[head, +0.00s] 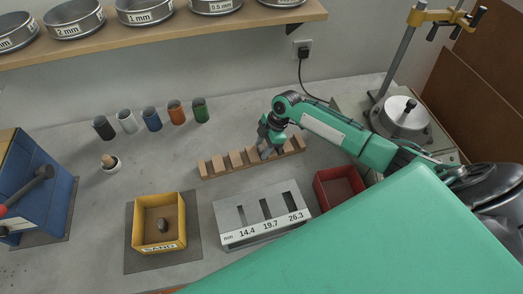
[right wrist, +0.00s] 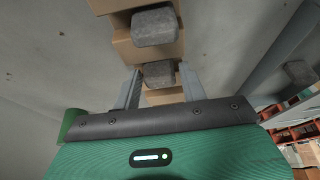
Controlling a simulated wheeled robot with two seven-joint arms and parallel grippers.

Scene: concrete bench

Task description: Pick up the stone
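My right gripper (head: 268,152) is low over a notched wooden rack (head: 212,170) in the middle of the bench. In the right wrist view its two fingers (right wrist: 160,88) are open, one on each side of a grey stone (right wrist: 158,73) in the rack, with gaps beside it. A second grey stone (right wrist: 155,27) sits further along the rack. In the head view the gripper hides much of the stones there. Another dark stone (head: 162,225) lies in a yellow bin (head: 137,232) marked SAND. My left gripper is not in view.
A slotted gauge plate (head: 285,236) and a red bin (head: 338,185) stand in front of the rack. Several coloured cups (head: 152,118) stand at the back left. A blue box (head: 50,205) is far left, a metal stand (head: 400,60) back right.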

